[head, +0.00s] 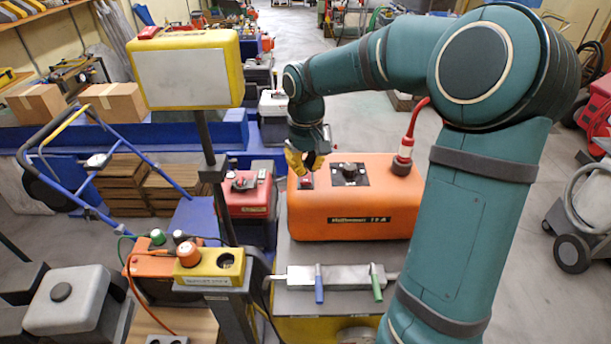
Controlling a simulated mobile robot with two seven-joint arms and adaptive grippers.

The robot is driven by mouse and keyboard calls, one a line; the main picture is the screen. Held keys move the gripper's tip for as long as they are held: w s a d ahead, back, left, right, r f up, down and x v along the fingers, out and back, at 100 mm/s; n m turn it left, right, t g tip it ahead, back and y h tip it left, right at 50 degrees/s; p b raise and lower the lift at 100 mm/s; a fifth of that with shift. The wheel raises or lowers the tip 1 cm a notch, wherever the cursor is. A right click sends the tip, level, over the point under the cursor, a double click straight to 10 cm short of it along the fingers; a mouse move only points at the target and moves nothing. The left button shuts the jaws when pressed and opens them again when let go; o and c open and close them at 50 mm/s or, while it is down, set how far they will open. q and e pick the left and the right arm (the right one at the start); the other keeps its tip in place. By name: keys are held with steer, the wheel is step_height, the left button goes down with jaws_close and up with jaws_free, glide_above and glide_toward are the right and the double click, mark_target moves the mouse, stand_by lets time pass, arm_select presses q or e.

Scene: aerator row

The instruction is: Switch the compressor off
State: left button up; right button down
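An orange box-shaped unit (350,222) with a black label ending in "A" stands on a grey-topped cart; I take it as the compressor, though no label I can read says so. On its top are a small red switch (306,182) on a plate at the left and a black knob (349,171) on a dark plate. The switch's position is too small to tell. My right gripper (304,167), with yellow fingers, points down just above the red switch. Whether it touches the switch, and how far its fingers are apart, I cannot tell. My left gripper is not in view.
A red hose fitting (404,155) rises at the unit's right end. A metal bar (338,277) with blue and green handles lies in front. A yellow box with an orange knob (188,253) and a post-mounted yellow panel (184,75) stand left. A smaller red unit (247,205) sits close left.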

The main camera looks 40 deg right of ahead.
mark_target(306, 180)
steer(key=shift+f+b, duration=1.05)
steer(key=shift+f, duration=0.7)
stand_by(0.8)
steer(key=shift+r, duration=0.15)
steer(key=shift+r+p, duration=0.55)
steer(key=shift+p, duration=0.1)
steer(key=shift+r+p, duration=2.4)
steer(key=shift+r, duration=0.5)
